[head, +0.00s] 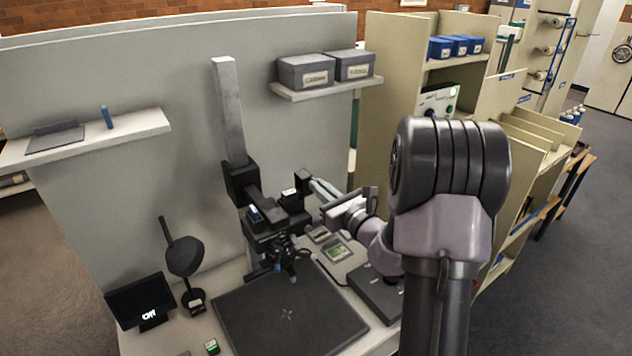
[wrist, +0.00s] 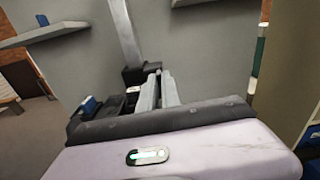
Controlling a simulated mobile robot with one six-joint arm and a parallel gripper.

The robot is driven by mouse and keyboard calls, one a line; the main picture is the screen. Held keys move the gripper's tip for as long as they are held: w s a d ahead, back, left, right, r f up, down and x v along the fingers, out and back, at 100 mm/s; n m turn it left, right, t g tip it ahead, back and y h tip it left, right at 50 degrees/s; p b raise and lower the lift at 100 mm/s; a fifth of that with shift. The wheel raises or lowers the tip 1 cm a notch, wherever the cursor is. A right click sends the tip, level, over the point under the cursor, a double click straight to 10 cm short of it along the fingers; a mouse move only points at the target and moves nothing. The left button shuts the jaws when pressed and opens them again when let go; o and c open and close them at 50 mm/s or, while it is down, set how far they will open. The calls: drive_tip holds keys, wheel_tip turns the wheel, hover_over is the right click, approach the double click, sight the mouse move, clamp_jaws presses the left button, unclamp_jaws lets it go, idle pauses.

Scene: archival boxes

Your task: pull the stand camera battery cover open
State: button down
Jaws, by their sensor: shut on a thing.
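The stand camera (head: 268,226) is a dark body on an upright grey column (head: 230,110), above a black baseboard (head: 290,312). My gripper (head: 312,184) reaches in from the right, at the camera's right end. Its pale fingers are shut on a small dark piece (head: 302,175) that appears to be the battery cover. This piece stands slightly above the camera's top; how far it is open cannot be told. In the wrist view my gripper (wrist: 160,78) points at the column, and part of the camera (wrist: 110,108) shows left of the fingers. The fingers hide much of the grip.
A monitor (head: 140,300) and a dark lamp-like stand (head: 186,258) are at the left of the bench. Small devices (head: 338,252) and a dark flat case (head: 376,292) lie right of the camera. Wall shelves hold grey boxes (head: 305,72). Tall shelving (head: 400,60) stands at right.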

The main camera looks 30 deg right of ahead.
drive_tip(key=shift+d+f+m+p, duration=0.2)
drive_tip(key=shift+d+m+p, duration=0.15)
drive_tip(key=shift+m+p, duration=0.35)
drive_tip(key=shift+d+f+m+p, duration=0.2)
drive_tip(key=shift+d+m+p, duration=0.15)
drive_tip(key=shift+m, duration=0.65)
drive_tip(key=shift+f, duration=0.1)
drive_tip(key=c, duration=1.6)
unclamp_jaws()
drive_tip(key=shift+w, duration=0.1)
drive_tip(key=shift+o, duration=0.2)
drive_tip(key=s, duration=1.7)
drive_tip(key=shift+s+d, duration=0.25)
